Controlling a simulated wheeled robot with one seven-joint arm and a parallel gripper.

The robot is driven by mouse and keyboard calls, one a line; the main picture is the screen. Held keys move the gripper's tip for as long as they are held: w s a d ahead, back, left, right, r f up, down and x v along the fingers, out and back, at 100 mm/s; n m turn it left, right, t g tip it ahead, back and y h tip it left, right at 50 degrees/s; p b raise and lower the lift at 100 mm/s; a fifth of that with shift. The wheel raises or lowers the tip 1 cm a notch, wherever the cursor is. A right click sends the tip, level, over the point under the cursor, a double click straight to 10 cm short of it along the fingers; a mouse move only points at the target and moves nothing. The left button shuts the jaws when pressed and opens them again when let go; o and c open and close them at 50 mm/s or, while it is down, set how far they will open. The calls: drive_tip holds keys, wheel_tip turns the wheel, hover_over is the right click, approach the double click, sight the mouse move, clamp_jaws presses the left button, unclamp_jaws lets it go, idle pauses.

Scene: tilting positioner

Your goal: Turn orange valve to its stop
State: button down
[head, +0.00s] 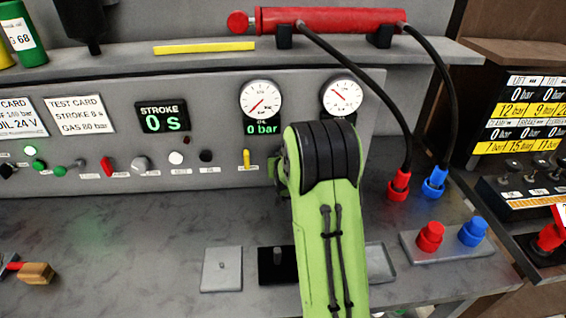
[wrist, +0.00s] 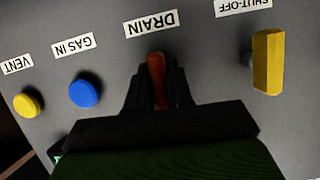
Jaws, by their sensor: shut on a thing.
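The orange valve (wrist: 155,66) is a small orange-red lever on the grey panel under the label DRAIN, in the wrist view. My gripper (wrist: 157,88) is shut on it, with one black finger on each side. The lever stands close to upright in this picture, its top end showing beyond the fingers. In the head view my green arm reaches to the panel and hides the gripper and the valve. How far the valve is from its stop cannot be told.
In the wrist view a yellow shut-off handle (wrist: 267,62) stands right of my gripper; a blue GAS IN knob (wrist: 86,91) and yellow VENT knob (wrist: 28,103) stand left. In the head view, two gauges (head: 261,101) sit above, and hoses (head: 365,75) hang to the right of my arm.

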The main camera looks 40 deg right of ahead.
drive_tip(key=shift+n, duration=0.3)
idle(0.4)
drive_tip(key=c, duration=1.1)
unclamp_jaws()
drive_tip(key=v, duration=1.5)
drive_tip(key=shift+s+a+b, duration=0.25)
drive_tip(key=shift+a+b, duration=0.1)
drive_tip(key=shift+r, duration=0.2)
